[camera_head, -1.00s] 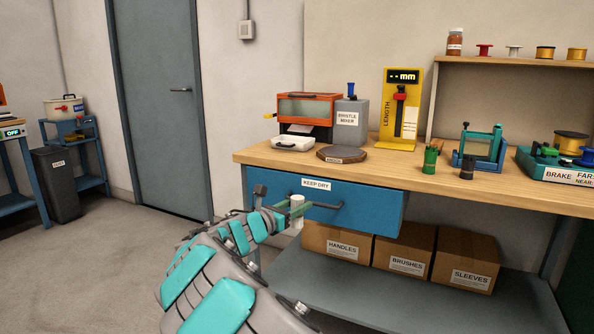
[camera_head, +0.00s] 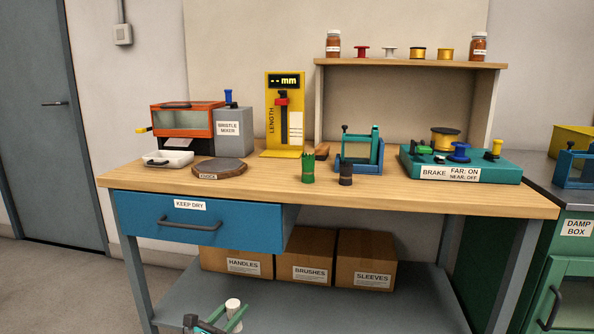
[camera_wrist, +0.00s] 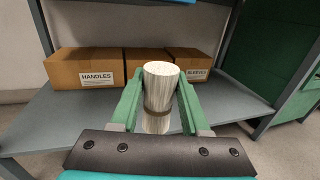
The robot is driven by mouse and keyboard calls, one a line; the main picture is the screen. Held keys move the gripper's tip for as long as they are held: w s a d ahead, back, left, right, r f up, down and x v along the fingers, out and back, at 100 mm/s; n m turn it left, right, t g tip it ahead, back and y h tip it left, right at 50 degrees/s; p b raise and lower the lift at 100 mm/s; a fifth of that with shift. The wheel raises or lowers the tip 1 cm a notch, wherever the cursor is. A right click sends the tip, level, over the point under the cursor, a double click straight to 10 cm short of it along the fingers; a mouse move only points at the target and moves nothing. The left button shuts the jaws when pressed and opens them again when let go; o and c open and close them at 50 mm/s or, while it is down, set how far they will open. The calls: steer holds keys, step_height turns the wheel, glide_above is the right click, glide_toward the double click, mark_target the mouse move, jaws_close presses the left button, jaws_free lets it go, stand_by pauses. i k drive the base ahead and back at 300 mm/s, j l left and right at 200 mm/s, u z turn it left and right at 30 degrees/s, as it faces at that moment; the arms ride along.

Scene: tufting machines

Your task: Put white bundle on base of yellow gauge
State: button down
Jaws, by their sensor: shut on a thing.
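The yellow gauge (camera_head: 285,115) stands upright at the back of the wooden bench top. Its display reads "--mm", and its yellow base (camera_head: 281,154) lies on the bench with no bundle on it. My gripper (camera_head: 224,318) is low in front of the bench, below the bench top and well short of the gauge. It is shut on the white bundle (camera_wrist: 159,95), which has a dark band around its middle. The bundle stands roughly upright between the green fingers in the wrist view. Only its upper part shows in the head view (camera_head: 233,305).
The blue drawer (camera_head: 198,222) juts out at the front left. Boxes (camera_head: 236,262) sit on the lower shelf.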

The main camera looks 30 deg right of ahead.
mark_target(282, 152)
steer(key=l+u, duration=0.4)
steer(key=l, duration=0.3)
steer(key=l+u, duration=0.45)
steer(key=l, duration=0.25)
